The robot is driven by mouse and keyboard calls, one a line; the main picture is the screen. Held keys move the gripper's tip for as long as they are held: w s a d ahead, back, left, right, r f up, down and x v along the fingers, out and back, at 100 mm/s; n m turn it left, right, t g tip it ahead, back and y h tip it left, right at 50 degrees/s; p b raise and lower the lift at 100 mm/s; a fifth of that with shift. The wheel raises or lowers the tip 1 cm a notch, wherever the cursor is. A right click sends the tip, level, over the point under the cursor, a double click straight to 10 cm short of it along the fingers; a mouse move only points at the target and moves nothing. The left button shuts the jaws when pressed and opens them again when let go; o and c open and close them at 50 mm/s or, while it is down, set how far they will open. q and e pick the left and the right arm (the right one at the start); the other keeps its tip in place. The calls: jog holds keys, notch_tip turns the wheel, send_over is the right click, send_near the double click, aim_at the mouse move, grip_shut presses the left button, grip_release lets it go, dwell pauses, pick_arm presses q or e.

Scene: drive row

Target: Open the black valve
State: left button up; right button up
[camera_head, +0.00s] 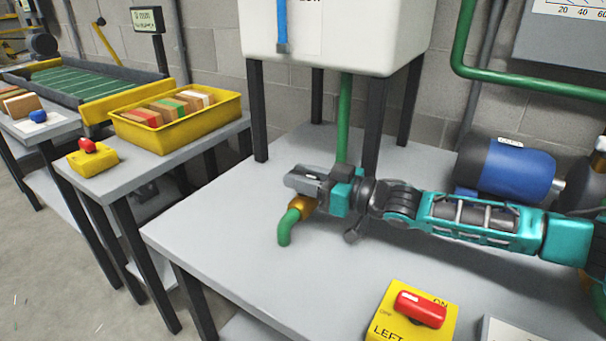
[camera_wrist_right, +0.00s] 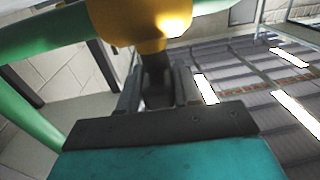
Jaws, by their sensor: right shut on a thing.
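My right gripper (camera_head: 312,183) reaches in from the right over the grey table. In the right wrist view its two dark fingers (camera_wrist_right: 157,92) are shut on the black valve handle (camera_wrist_right: 156,72). The handle joins a brass valve body (camera_wrist_right: 135,22) on a green pipe. In the head view the brass body (camera_head: 303,206) shows just below the gripper, and the handle is mostly hidden by the fingers. I cannot tell the handle's exact angle. My left gripper is in neither view.
A white tank (camera_head: 340,40) stands on dark legs behind the valve. A blue motor (camera_head: 512,168) lies beyond my forearm. A yellow switch box (camera_head: 395,328) with a red rocker sits at the table's front. A yellow bin (camera_head: 180,130) of blocks stands on the left table.

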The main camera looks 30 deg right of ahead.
jog(key=shift+r+n+g+y+p, duration=0.25)
jog(key=shift+n+g+y+p, duration=0.15)
jog(key=shift+y+p, duration=0.1)
jog(key=shift+n+g+y+p, duration=0.7)
jog(key=shift+y+p, duration=0.1)
jog(key=shift+f+n+g+y+p, duration=0.15)
jog(key=shift+n+g+y+p, duration=0.4)
jog(key=shift+n+g+y, duration=0.35)
jog(key=shift+f+n+g+y, duration=0.1)
jog(key=shift+n+g+y, duration=0.35)
jog(key=shift+g, duration=0.45)
jog(key=shift+n+g+y+b, duration=0.35)
jog(key=shift+n+g, duration=0.3)
jog(key=shift+g, duration=0.15)
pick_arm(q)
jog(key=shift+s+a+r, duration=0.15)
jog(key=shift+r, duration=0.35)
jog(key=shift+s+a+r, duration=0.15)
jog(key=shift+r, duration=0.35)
pick_arm(e)
jog(key=shift+n+g, duration=0.3)
jog(key=shift+g, duration=0.2)
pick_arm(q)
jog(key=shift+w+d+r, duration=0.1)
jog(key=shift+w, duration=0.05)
